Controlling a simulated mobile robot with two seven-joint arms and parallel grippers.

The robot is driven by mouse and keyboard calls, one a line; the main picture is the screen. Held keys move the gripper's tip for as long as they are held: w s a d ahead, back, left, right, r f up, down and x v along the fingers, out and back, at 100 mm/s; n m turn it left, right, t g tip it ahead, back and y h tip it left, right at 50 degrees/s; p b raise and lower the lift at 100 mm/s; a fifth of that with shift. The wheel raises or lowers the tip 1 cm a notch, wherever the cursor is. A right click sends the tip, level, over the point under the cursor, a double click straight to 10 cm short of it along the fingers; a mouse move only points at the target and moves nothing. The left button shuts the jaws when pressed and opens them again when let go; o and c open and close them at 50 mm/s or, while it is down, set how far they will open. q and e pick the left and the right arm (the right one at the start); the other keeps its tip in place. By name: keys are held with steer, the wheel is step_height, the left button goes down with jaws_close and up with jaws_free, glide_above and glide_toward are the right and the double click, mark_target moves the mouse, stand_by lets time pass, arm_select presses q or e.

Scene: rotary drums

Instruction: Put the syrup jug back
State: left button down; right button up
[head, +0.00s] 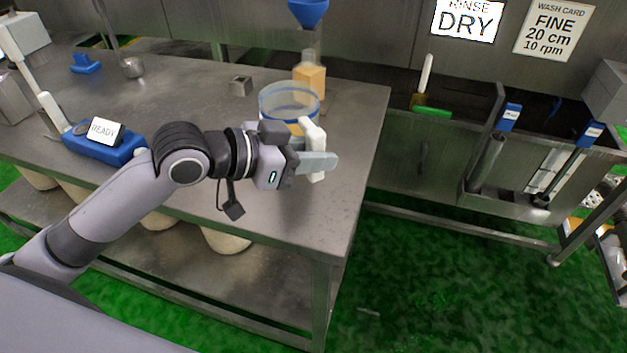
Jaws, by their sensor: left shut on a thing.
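The syrup jug (277,103) is a clear round vessel with a blue rim, some amber content and a white handle (312,137). It is near the right end of the steel table (340,112) and looks upright. My left gripper (318,162) is shut on the jug's white handle, on the side towards me. My wrist and fingers hide part of the jug's lower side, so I cannot tell whether its base touches the table. My right gripper is not in view.
Behind the jug stands an amber block-like vessel (309,80) under a blue funnel (308,12). A blue device (104,146) marked READY is at left. A steel sink (420,150) lies beyond a gap at right.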

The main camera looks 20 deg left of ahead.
mark_target(314, 180)
arm_select(q)
steer(key=shift+f, duration=2.9)
steer(key=c, duration=0.9)
jaws_free()
steer(key=shift+b+v, duration=0.7)
steer(key=shift+v, duration=5.3)
steer(key=shift+d, duration=0.1)
